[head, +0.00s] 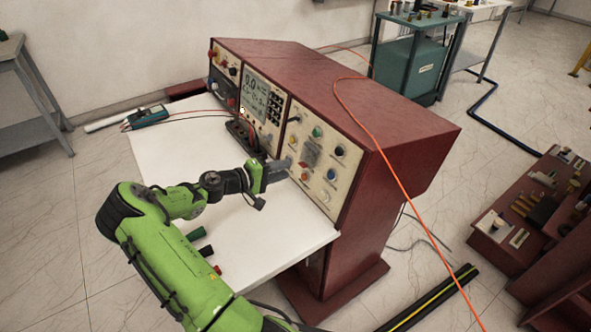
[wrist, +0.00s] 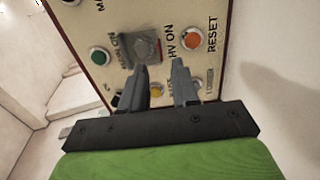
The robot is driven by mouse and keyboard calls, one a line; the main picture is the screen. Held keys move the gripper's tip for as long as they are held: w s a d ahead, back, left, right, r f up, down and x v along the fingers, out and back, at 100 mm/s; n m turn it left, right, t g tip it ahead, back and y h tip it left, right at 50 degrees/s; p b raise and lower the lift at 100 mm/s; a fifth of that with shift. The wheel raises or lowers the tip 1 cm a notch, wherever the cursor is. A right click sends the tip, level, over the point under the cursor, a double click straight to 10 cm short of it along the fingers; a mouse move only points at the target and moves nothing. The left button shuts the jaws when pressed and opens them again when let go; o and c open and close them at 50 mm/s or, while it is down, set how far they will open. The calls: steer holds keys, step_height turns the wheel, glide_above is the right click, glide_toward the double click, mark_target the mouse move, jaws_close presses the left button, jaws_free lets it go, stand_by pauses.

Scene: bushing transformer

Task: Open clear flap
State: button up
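The clear flap (wrist: 148,47) shows in the wrist view as a greyish, see-through square on the cream control panel, beside the HV ON label. It appears to lie over the panel; what is under it is blurred. In the head view the flap (head: 311,152) is a small grey patch among the panel's buttons. My gripper (wrist: 160,66) is open and empty, its two fingers apart and pointing at the panel. The left fingertip is just below the flap's lower edge in the wrist view; whether it touches cannot be told. In the head view my gripper (head: 284,165) is close to the panel's left side.
An orange button (wrist: 191,37) by RESET and a green button (wrist: 99,56) flank the flap. A yellow button (wrist: 155,89) shows between the fingers. The white tabletop (head: 170,150) holds a multimeter (head: 149,116) and leads. An orange cable (head: 385,160) hangs over the red console (head: 400,125).

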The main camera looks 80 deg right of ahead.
mark_target(307, 157)
steer(key=x, duration=0.5)
steer(key=shift+s+d+f+b, duration=0.1)
steer(key=shift+s+d+b, duration=0.05)
steer(key=shift+b, duration=0.2)
steer(key=shift+c, duration=0.2)
jaws_close()
